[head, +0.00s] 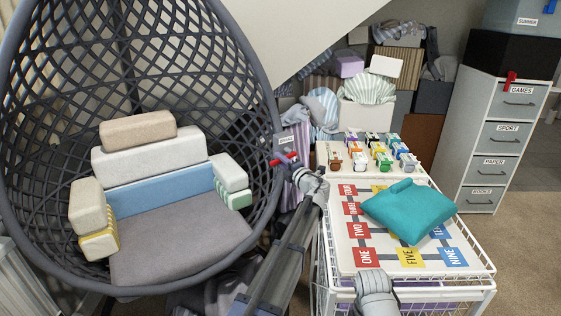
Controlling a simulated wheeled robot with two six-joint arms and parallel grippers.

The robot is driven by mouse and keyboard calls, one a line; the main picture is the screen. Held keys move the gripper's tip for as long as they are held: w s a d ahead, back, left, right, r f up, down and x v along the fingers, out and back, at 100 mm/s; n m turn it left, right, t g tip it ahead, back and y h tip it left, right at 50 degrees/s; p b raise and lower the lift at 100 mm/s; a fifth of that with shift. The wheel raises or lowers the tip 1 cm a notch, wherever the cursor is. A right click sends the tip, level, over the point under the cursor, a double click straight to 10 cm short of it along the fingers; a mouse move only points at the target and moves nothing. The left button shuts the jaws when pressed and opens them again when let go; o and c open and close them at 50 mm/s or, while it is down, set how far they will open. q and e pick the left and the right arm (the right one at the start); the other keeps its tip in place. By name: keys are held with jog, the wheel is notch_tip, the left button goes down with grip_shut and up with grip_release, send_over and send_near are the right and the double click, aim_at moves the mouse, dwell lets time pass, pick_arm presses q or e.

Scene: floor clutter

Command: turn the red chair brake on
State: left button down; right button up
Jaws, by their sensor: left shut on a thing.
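The red chair brake (276,162) is a small red lever on the dark rim of the hanging egg chair (180,250), at the rim's right side. A small label sits just above it, too small to read surely. My left gripper (285,160) is at the lever, its arm reaching up from the bottom middle. It is shut on the red brake, and its dark fingers hide part of it. The lever's exact angle is hard to tell. Only a pale grey link of my right arm shows at the bottom; its gripper is out of view.
The chair holds a grey seat and several cushions. Right of my left arm stands a white wire cart (480,272) with a number board, a teal cushion (408,210) and small coloured items. A drawer cabinet (500,140) stands at the right. Bare carpet lies at far right.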

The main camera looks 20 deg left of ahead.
pick_arm(q)
jog(key=c, duration=0.8)
grip_release()
jog(key=shift+o, duration=0.2)
jog(key=v, duration=0.7)
jog(key=shift+s+d, duration=0.25)
jog(key=shift+d, duration=0.1)
jog(key=shift+c, duration=0.3)
